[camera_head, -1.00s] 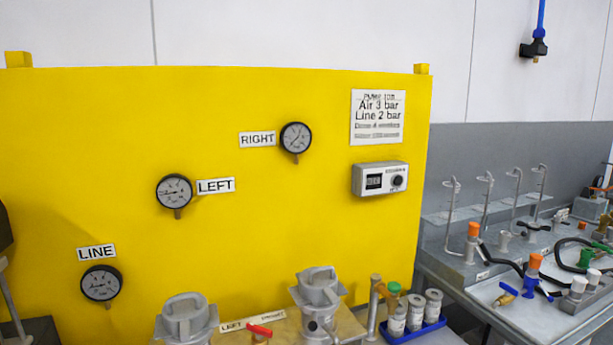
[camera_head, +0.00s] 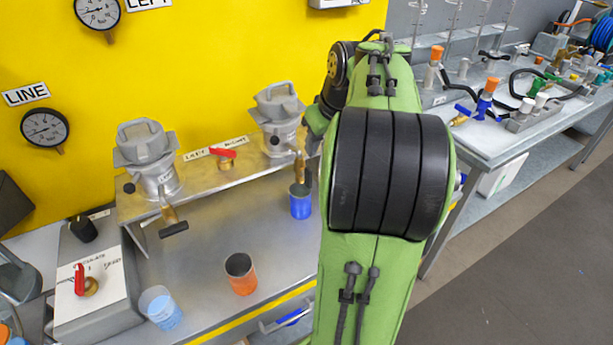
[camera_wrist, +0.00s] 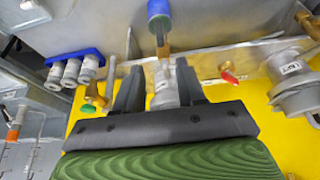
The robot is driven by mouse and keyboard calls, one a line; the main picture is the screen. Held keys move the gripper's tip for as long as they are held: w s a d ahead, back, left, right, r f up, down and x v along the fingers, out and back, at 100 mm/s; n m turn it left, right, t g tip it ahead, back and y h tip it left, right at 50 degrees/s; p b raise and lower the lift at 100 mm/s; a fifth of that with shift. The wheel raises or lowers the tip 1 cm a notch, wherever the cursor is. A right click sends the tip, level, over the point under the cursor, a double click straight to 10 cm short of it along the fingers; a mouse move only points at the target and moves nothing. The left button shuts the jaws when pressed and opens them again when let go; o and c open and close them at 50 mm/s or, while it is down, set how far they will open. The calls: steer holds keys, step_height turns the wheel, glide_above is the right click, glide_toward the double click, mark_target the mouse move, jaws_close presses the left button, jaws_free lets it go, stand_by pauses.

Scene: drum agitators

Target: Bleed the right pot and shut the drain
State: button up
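The right pot (camera_head: 278,125) is a grey lidded vessel on the metal shelf. Its brass drain (camera_head: 299,165) hangs over a blue cup (camera_head: 300,205). In the wrist view, which looks upside down, the right pot (camera_wrist: 163,88) shows between the fingers of my gripper (camera_wrist: 157,75), with the brass drain (camera_wrist: 163,48) and blue cup (camera_wrist: 158,10) above it. My gripper's fingers stand apart; whether either touches the pot cannot be told. In the head view my arm hides the gripper. The right gauge is out of view.
The left pot (camera_head: 150,160) has its own brass drain (camera_head: 168,208). A red-handled valve (camera_head: 223,160) sits between the pots. An orange cup (camera_head: 240,275) and a pale blue cup (camera_head: 160,307) stand in front.

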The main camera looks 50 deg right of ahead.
mark_target(310, 170)
steer(key=b+x, duration=0.4)
steer(key=x, duration=1)
steer(key=shift+b, duration=0.3)
jaws_close()
